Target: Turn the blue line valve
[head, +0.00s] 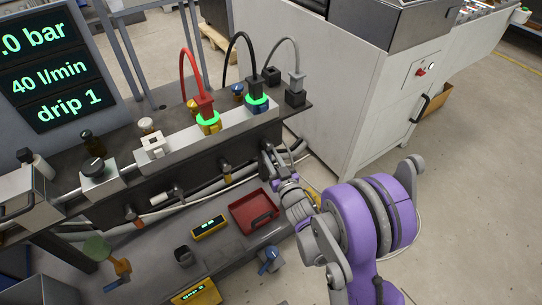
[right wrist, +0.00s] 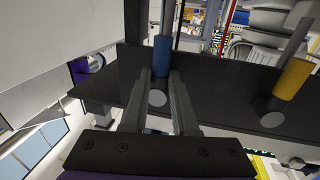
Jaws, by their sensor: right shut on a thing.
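The blue line valve's handle shows in the right wrist view as a blue sleeve (right wrist: 161,55) on a thin grey rod, in front of a dark panel. My right gripper (right wrist: 163,82) has a finger on each side of the sleeve's lower end and is shut on it. In the head view my right gripper (head: 266,158) is at the right end of the dark front panel (head: 190,180), below the black cable plug, and hides the handle. My left gripper is not in view.
Red, black and grey cables (head: 239,60) arch above the bench. Below are a red tray (head: 237,220), a yellow meter (head: 210,228), a black cup (head: 184,256) and a blue-levered fitting (head: 268,262). A white cabinet (head: 320,90) stands close behind at right.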

